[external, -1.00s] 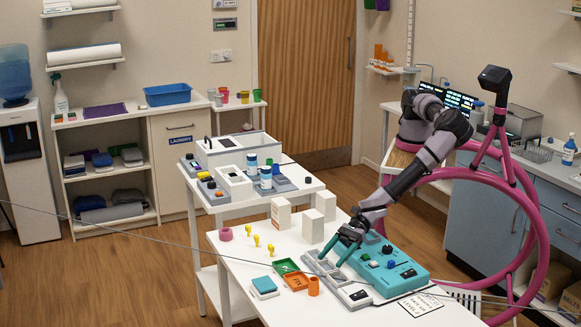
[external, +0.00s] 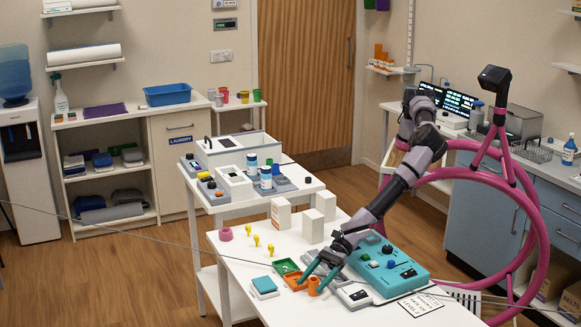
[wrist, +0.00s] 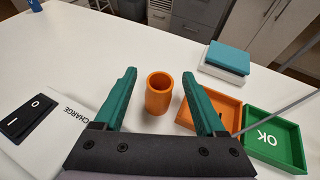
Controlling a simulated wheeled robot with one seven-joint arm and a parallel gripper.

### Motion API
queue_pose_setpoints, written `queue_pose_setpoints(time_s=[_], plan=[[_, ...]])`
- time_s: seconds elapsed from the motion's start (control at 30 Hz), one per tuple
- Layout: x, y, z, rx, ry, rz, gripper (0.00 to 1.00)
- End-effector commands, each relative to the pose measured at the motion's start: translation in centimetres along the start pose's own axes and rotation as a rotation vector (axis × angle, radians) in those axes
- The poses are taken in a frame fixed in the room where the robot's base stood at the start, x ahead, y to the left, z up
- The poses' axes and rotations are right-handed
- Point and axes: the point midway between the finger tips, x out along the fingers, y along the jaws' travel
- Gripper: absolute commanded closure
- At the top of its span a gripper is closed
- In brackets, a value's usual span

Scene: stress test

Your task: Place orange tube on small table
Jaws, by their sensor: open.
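The orange tube (external: 313,286) stands upright on the white front table, beside the orange tray. In the wrist view the orange tube (wrist: 159,97) stands between my two teal fingers, with its open top facing up. My gripper (external: 311,285) is open around it; a gap shows on both sides, so the fingers do not seem to touch it. A small white table (external: 243,104) with coloured cups stands at the back by the door. A larger white table (external: 235,204) stands behind the front one. I cannot tell which one is the small table meant.
The orange tray (wrist: 215,105) is just right of my right finger, with the green OK tray (wrist: 275,138) beyond. A white CHARGE panel with a switch (wrist: 28,118) lies left. White boxes (external: 313,226) and yellow pegs stand farther back. A thin cable crosses the external view.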

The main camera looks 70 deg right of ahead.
Motion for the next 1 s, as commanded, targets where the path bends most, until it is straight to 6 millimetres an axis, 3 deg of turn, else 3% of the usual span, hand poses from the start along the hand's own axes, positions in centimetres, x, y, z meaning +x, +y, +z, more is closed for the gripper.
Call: queue_pose_setpoints(time_s=[0.17, 0.2, 0.33, 0.4, 0.73, 1.0], plan=[[0.0, 0.0, 0.0, 0.000, 0.000, 0.000, 0.27], [0.0, 0.0, 0.0, 0.001, 0.000, 0.000, 0.31], [0.0, 0.0, 0.0, 0.001, 0.000, 0.000, 0.81], [0.0, 0.0, 0.0, 0.001, 0.000, 0.000, 1.00], [-0.2, 0.0, 0.6, 0.002, -0.002, 0.000, 1.00], [-2.1, 0.1, 5.2, 0.002, -0.003, 0.000, 1.00]])
